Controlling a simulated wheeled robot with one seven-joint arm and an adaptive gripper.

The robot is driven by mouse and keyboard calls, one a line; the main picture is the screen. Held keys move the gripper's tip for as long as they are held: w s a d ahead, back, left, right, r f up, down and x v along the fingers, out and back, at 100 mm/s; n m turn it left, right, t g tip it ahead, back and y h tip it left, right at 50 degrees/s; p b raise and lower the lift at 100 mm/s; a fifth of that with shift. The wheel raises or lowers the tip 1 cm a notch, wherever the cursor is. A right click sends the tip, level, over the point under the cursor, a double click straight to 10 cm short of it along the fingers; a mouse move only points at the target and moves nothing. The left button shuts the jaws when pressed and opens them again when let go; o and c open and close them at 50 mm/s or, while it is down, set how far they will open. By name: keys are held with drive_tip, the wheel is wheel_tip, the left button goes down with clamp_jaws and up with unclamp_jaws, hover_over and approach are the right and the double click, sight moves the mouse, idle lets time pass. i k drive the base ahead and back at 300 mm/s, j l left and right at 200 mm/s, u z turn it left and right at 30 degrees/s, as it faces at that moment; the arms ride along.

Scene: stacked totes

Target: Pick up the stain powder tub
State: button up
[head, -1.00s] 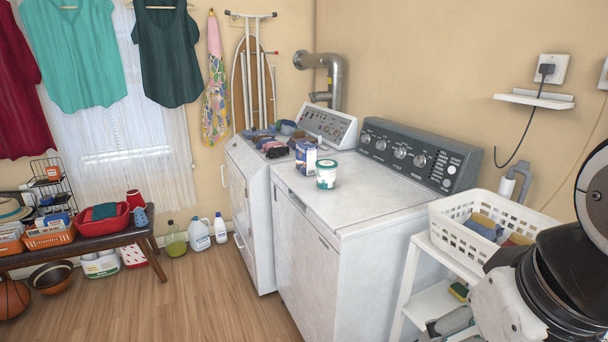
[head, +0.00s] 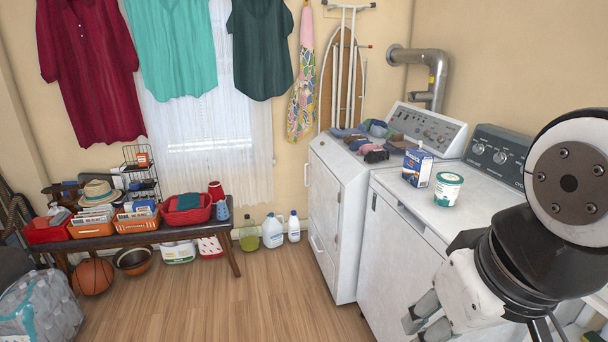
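The stain powder tub (head: 447,190) is a small round white tub with a green label. It stands upright on top of the right white machine (head: 405,206), near its left front part, just right of a blue and white box (head: 417,169). My gripper (head: 421,322) is low in the head view at the bottom right, in front of the machine and well below the tub, not touching it. Its grey fingers show partly, the rest is cut off by the frame edge or hidden by my arm, and their opening is unclear. The tub is fully in view.
A control panel (head: 495,152) rises behind the tub. A bench (head: 150,238) with baskets stands at the left, with bottles (head: 272,232) on the floor beside it. The wooden floor (head: 220,300) in the middle is clear.

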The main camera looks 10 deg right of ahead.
sight(447, 184)
drive_tip(key=i+j+u, duration=0.2)
drive_tip(key=i, duration=0.4)
drive_tip(key=i+j+u, duration=0.2)
drive_tip(key=i, duration=0.4)
drive_tip(key=i+z, duration=0.6)
drive_tip(key=z, duration=0.2)
drive_tip(key=i+j+z, duration=0.25)
drive_tip(key=z, duration=0.15)
drive_tip(key=i+j+z, duration=0.25)
drive_tip(key=z, duration=0.15)
drive_tip(key=i+j+z, duration=0.2)
drive_tip(key=z, duration=0.2)
drive_tip(key=i+j+z, duration=0.25)
drive_tip(key=z, duration=0.15)
drive_tip(key=i+j+z, duration=0.15)
drive_tip(key=j+z, duration=0.25)
drive_tip(key=i+j+z, duration=0.1)
drive_tip(key=j+z, duration=0.35)
drive_tip(key=l, duration=0.1)
